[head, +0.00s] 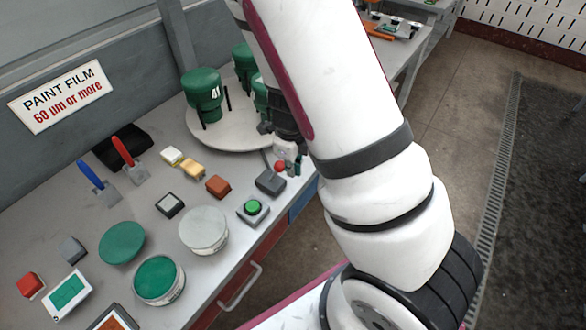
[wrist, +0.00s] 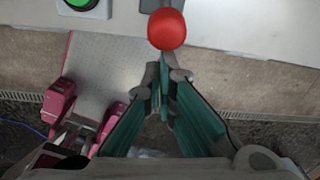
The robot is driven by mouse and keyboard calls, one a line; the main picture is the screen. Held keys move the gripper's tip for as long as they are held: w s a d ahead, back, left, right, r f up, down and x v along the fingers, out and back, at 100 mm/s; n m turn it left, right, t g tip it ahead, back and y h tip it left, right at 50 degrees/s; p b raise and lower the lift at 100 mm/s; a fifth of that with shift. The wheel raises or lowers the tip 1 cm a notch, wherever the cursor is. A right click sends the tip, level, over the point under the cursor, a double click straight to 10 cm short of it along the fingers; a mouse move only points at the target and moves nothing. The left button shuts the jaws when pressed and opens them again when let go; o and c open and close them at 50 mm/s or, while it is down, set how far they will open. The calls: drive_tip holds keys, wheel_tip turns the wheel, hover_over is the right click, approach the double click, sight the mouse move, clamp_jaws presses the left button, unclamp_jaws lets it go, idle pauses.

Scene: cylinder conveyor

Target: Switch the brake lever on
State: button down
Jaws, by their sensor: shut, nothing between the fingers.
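The brake lever has a red ball knob (head: 280,166) beside a small grey box (head: 270,181) near the right edge of the table. The knob also shows large at the top middle of the wrist view (wrist: 167,28). My gripper (head: 298,166) is next to the knob, on its right side in the head view. In the wrist view, my gripper's teal fingers (wrist: 164,78) are shut and empty, with their tips just below the knob. I cannot tell whether they touch it. The lever's rod is mostly hidden.
A green push button (head: 253,208) sits near the lever. A round turntable (head: 225,133) with green cylinders stands behind. Several small blocks, discs and blue- and red-handled tools lie to the left. The floor beyond the table's right edge is open.

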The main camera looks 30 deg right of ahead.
sight(281, 164)
drive_tip(key=shift+w+a+r, duration=0.1)
drive_tip(key=shift+w+r, duration=0.05)
drive_tip(key=shift+w, duration=0.05)
drive_tip(key=shift+w+a+r+g+h, duration=0.3)
drive_tip(key=shift+w+g, duration=0.2)
drive_tip(key=shift+g, duration=0.2)
drive_tip(key=shift+w+a+r+g+h, duration=0.15)
drive_tip(key=shift+w+g+h, duration=0.3)
drive_tip(key=shift+g, duration=0.25)
drive_tip(key=shift+w+a+r+g+b, duration=0.15)
drive_tip(key=shift+w+g+b, duration=0.25)
drive_tip(key=shift+w+b, duration=0.2)
drive_tip(key=w+a+g+h+b, duration=0.2)
drive_tip(key=w+a+g+b, duration=0.1)
drive_tip(key=w+b, duration=0.4)
drive_tip(key=shift+r+g+b, duration=0.3)
drive_tip(key=shift+g, duration=0.5)
